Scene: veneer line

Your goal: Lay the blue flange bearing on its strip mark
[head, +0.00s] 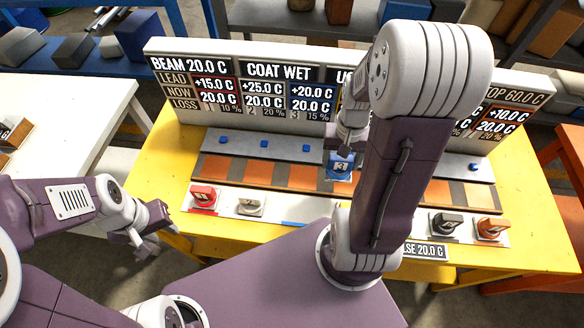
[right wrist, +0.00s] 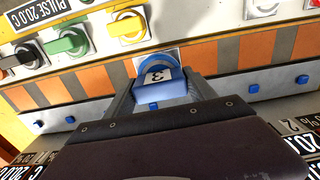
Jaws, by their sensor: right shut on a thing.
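The blue flange bearing (head: 340,168), with a white patch reading 3, is at the tips of my right gripper (head: 343,152). In the right wrist view the blue bearing (right wrist: 158,88) sits between the two fingers of my right gripper (right wrist: 165,92), which are shut on it. It is over the strip (head: 284,174) with orange patches, at the row's middle. I cannot tell whether it touches the strip; the mark under it is largely hidden. My left gripper (head: 150,222) is open and empty, left of the yellow bench.
Along the bench's front stand a red (head: 203,197), a white (head: 250,206), a black (head: 446,222) and an orange bearing (head: 491,228). Yellow (right wrist: 128,26) and green (right wrist: 68,42) ones show in the right wrist view.

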